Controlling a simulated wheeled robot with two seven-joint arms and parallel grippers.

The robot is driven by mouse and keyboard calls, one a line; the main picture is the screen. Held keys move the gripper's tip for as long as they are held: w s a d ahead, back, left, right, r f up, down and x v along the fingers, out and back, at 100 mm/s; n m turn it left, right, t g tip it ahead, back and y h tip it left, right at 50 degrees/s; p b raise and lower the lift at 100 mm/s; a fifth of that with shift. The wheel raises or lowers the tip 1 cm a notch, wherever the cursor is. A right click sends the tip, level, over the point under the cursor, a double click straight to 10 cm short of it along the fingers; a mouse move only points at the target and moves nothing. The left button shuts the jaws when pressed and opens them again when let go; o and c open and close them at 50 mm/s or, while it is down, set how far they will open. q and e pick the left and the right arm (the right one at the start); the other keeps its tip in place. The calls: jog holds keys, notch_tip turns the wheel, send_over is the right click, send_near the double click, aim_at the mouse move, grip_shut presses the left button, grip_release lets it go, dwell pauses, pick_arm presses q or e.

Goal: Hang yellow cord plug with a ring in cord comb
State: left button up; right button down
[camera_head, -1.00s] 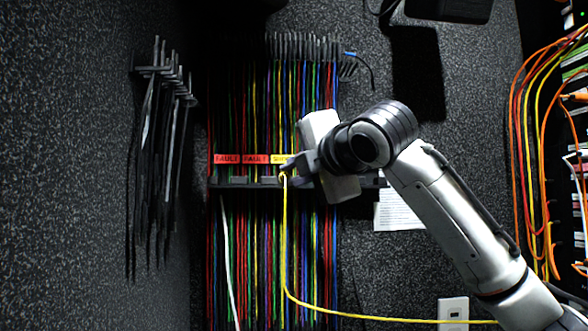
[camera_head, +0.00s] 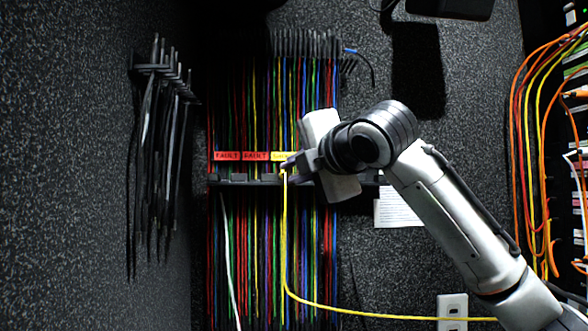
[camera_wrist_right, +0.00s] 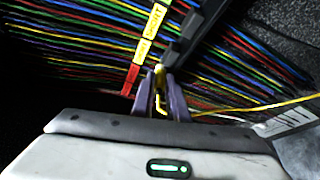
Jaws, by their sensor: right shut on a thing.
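My right gripper (camera_head: 285,167) is shut on the yellow cord plug (camera_wrist_right: 159,80), just in front of the dark horizontal bar. The yellow cord (camera_head: 286,240) hangs down from the fingertips, then bends off to the right. In the right wrist view the plug stands between the two purplish fingers (camera_wrist_right: 160,97); its ring cannot be made out. A dark comb (camera_head: 305,45) with many coloured cords hanging from it is at the top. Another comb (camera_head: 160,72) with black cords is on the left wall. My left gripper is not in view.
The dark horizontal bar (camera_head: 235,181) crosses the coloured cords, with red FAULT labels (camera_head: 227,156) and a yellow label above it. A white cord (camera_head: 228,250) hangs at lower left. A paper sheet (camera_head: 398,210) and wall socket (camera_head: 453,308) are to the right.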

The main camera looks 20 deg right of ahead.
jog(key=shift+f, duration=0.2)
dwell(0.5)
jog(key=c, duration=0.6)
grip_release()
jog(key=shift+o, duration=0.2)
jog(key=shift+s, duration=0.25)
jog(key=shift+s+a+b, duration=0.15)
jog(key=shift+s+a, duration=0.05)
jog(key=shift+s, duration=0.4)
jog(key=shift+s+a+b, duration=0.15)
jog(key=shift+s, duration=0.4)
jog(key=shift+s, duration=0.1)
